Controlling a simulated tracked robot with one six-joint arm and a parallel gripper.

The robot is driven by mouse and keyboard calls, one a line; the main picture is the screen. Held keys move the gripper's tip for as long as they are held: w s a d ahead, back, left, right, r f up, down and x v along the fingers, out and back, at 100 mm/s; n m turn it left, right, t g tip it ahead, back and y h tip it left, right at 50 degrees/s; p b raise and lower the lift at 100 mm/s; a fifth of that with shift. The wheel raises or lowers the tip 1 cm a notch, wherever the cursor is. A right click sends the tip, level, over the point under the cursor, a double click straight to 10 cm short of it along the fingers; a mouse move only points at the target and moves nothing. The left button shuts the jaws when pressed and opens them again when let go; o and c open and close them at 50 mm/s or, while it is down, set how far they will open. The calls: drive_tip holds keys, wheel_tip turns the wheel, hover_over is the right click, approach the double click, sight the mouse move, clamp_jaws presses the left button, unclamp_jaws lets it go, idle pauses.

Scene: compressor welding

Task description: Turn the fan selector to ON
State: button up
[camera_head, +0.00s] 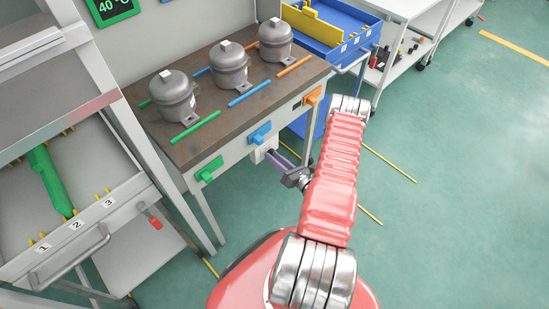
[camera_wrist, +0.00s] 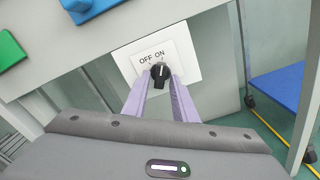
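The fan selector (camera_wrist: 160,73) is a black knob on a white plate with the words OFF and ON above it. Its pale pointer mark points roughly up, towards the side of the word ON. My gripper (camera_wrist: 161,80) has its two purple fingers on either side of the knob, with the tips close to it. Whether both fingers press on the knob I cannot tell. In the head view my gripper (camera_head: 270,157) reaches to the white selector plate (camera_head: 260,150) on the bench front. The knob is hidden there.
The workbench (camera_head: 240,100) carries several grey compressors (camera_head: 174,95) and coloured rods. Green (camera_head: 209,169), blue (camera_head: 260,134) and orange (camera_head: 312,97) blocks sit on its front. A grey rack (camera_head: 85,235) stands at left. A blue bin (camera_head: 335,25) is behind.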

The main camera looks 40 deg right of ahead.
drive_tip(key=shift+o, duration=0.5)
drive_tip(key=shift+s, duration=0.1)
drive_tip(key=s, duration=1.3)
drive_tip(key=shift+s+d, duration=0.2)
drive_tip(key=shift+s, duration=0.1)
idle(0.4)
